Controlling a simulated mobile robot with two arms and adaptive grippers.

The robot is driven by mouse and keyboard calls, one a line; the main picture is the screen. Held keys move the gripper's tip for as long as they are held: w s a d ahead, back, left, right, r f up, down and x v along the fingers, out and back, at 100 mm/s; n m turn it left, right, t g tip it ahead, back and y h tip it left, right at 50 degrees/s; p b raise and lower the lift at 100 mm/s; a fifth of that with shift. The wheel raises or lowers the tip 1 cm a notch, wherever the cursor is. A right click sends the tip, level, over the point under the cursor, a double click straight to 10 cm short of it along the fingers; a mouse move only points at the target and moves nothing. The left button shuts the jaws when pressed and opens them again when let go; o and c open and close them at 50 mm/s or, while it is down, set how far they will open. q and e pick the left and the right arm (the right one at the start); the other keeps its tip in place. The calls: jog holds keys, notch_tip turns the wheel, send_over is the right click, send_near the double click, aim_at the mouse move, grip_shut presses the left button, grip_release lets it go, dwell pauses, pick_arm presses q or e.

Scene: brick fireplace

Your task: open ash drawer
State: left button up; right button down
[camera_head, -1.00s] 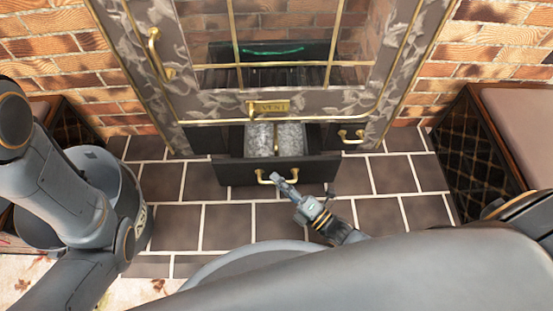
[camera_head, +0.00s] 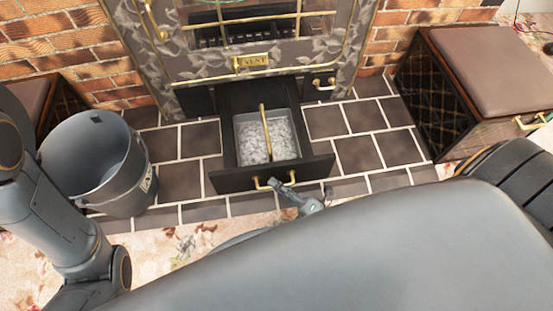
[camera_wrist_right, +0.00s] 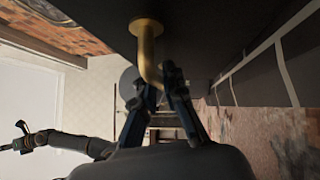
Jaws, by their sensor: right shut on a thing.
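The ash drawer (camera_head: 228,184) is pulled well out below the stove front in the head view. Inside it is a metal ash pan (camera_head: 241,153) full of grey ash, with a brass bar handle (camera_head: 266,130) across it. My right gripper (camera_head: 281,184) is shut on the right part of the drawer's brass handle (camera_head: 262,183). The right wrist view shows the fingers (camera_wrist_right: 160,84) closed around the brass handle (camera_wrist_right: 148,48) against the dark drawer front. My left arm shows at the left edge of the head view; its gripper is not in view.
A grey metal bucket (camera_head: 95,165) stands on the tiles left of the drawer. A cushioned box seat (camera_head: 470,90) stands at the right and another seat (camera_head: 35,98) at the left. The tiled floor (camera_head: 375,150) right of the drawer is clear.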

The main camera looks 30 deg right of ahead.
jog(key=shift+s, duration=0.2)
jog(key=c, duration=1.4)
grip_release()
jog(key=v, duration=1.2)
jog(key=shift+s, duration=0.1)
